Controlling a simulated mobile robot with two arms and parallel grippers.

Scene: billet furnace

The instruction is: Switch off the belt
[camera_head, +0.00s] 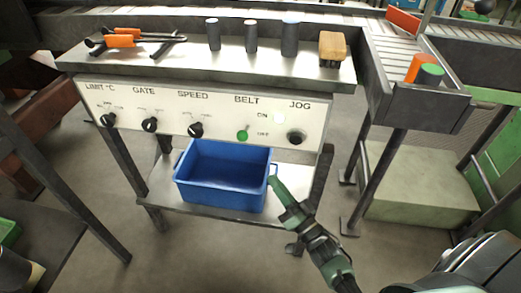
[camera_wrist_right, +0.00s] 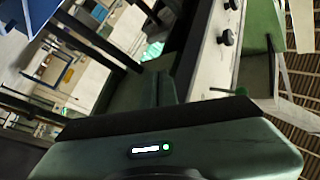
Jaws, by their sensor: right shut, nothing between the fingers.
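The BELT switch (camera_head: 242,135) on the white control panel (camera_head: 175,108) is a small lever with a green knob. Its knob sits about level with the OFF label, below ON. My right gripper (camera_head: 274,178) is shut and empty, below and to the right of the switch, in front of the blue crate's right end and apart from the panel. In the right wrist view a thin lever with a green end (camera_wrist_right: 238,91) stands out from the panel, right of the gripper fingers (camera_wrist_right: 165,88). My left gripper is not in view.
Other panel knobs include the SPEED knob (camera_head: 196,130) and the JOG button (camera_head: 296,137). A blue crate (camera_head: 222,205) stands on the lower shelf. Tools, dark cylinders and a wooden-topped block (camera_head: 332,46) lie on the bench top. A roller conveyor (camera_head: 395,50) is at right.

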